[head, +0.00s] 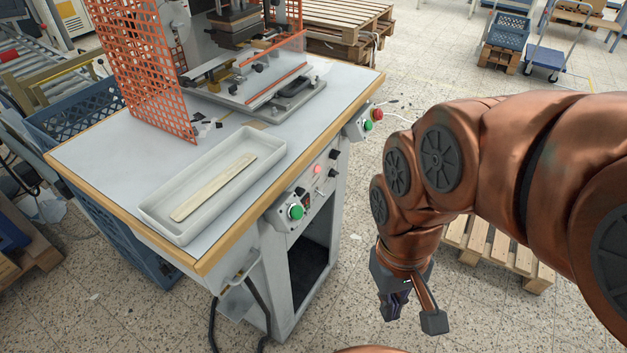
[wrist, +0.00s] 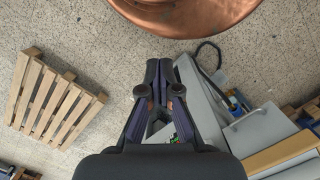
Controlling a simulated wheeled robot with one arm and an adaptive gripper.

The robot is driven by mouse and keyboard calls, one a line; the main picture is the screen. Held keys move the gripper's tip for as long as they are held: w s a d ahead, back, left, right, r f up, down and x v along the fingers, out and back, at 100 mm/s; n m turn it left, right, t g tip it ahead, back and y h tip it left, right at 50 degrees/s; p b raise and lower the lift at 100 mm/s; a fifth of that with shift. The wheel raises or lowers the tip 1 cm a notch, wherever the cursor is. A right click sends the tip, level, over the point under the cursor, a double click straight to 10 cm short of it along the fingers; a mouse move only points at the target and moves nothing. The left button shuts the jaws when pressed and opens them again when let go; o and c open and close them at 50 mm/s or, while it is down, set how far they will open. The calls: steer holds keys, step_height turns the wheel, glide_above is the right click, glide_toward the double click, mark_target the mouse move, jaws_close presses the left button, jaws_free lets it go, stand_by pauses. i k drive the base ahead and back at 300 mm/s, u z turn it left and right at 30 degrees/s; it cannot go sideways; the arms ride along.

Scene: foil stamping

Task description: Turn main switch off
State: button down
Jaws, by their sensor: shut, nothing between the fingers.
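A grey control panel (head: 322,178) is on the front of the stamping table. It carries a green button (head: 296,211), a lit red lamp (head: 317,169), black knobs and a small dark switch with red (head: 307,199). I cannot tell for sure which of these is the main switch, nor its position. My gripper (head: 408,318) hangs low over the floor, right of the table and apart from the panel. In the wrist view its fingers (wrist: 159,72) are shut together with nothing between them. The controls are not clear in the wrist view.
A grey tray (head: 190,226) with a pale strip lies on the table. Behind it stands the press with an orange mesh guard (head: 160,70). A second box with red and green buttons (head: 368,125) is at the table's right corner. A pallet (head: 500,252) lies behind my arm.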

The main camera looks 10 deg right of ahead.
mark_target(334, 154)
steer(key=u, duration=2.2)
steer(key=k, duration=1.05)
steer(key=z, duration=1.15)
steer(key=i, duration=0.5)
